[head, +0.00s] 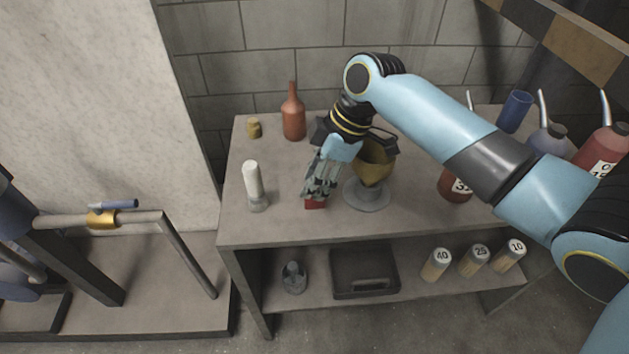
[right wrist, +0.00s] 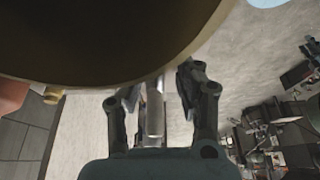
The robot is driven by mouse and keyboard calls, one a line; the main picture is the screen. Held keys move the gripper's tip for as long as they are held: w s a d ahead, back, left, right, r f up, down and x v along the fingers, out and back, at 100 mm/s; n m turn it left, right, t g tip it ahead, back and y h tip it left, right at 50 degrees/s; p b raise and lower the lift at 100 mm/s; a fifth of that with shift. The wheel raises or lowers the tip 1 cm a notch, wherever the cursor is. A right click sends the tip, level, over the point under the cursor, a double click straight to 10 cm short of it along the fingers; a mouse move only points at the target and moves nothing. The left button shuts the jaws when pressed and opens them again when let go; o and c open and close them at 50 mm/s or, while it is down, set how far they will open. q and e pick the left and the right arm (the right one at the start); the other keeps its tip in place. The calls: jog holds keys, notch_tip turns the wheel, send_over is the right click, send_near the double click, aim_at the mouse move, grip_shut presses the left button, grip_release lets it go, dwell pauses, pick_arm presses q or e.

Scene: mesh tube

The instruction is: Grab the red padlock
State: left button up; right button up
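The red padlock (head: 315,204) lies on the table top in the head view, just under my right fingertips. Only a small red part shows; the gripper covers the rest. My right gripper (head: 319,190) reaches down to it from above. In the right wrist view, the fingers (right wrist: 158,92) stand apart with a gap between them. No red padlock can be made out there. A pale upright cylinder shows in that gap. I cannot tell from these views whether the fingers touch the padlock. My left gripper is not in view.
A brass funnel (head: 372,165) on a grey stand (head: 367,194) is close to the right of my gripper and fills the top of the wrist view. Bare table (head: 285,190) lies between.

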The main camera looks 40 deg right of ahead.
grip_shut()
dwell(0.5)
